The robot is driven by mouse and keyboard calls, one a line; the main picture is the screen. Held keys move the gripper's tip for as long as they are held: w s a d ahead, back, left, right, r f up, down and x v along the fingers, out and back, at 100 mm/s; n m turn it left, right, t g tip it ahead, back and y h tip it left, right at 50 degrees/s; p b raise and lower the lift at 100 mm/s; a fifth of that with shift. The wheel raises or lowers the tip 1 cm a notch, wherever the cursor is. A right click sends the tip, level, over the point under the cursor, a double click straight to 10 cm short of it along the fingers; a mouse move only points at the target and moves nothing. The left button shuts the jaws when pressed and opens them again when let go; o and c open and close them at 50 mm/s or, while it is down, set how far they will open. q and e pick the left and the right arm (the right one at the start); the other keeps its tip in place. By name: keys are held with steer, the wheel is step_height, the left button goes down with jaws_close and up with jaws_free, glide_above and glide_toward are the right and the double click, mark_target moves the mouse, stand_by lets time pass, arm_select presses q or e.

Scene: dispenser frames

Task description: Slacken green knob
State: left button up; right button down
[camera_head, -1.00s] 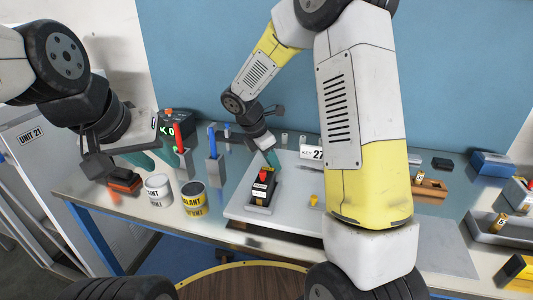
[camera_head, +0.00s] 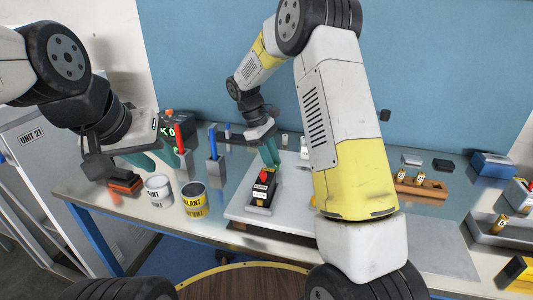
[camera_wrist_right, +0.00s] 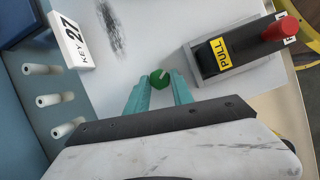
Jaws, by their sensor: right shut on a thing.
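The green knob (camera_wrist_right: 160,79) is a small round knob with a pale line across its top, seen in the right wrist view on a light grey plate (camera_wrist_right: 118,62). My right gripper (camera_wrist_right: 159,84) has its two teal fingertips on either side of the knob and is shut on it. In the head view my right gripper (camera_head: 270,160) points down at the plate, just behind the box with a red button, and the knob is hidden there. My left gripper (camera_head: 157,162) is at the left above the table, its teal fingers apart and empty.
A black box with a red button and a yellow PULL label (camera_wrist_right: 222,52) stands close to the knob. A KEY 27 sign (camera_wrist_right: 70,40) and several white pegs (camera_wrist_right: 48,100) are nearby. Two cans, white (camera_head: 158,190) and yellow-labelled (camera_head: 194,200), stand at the left.

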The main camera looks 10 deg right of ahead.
steer(key=m, duration=0.2)
steer(key=m+g+y, duration=0.1)
steer(key=m, duration=0.1)
steer(key=m+y, duration=0.1)
steer(key=m, duration=0.2)
steer(key=shift+w+d, duration=0.2)
steer(key=shift+w, duration=0.05)
steer(key=shift+g, duration=0.3)
steer(key=c, duration=1.1)
jaws_free()
steer(key=v, duration=0.8)
steer(key=shift+s+d, duration=0.1)
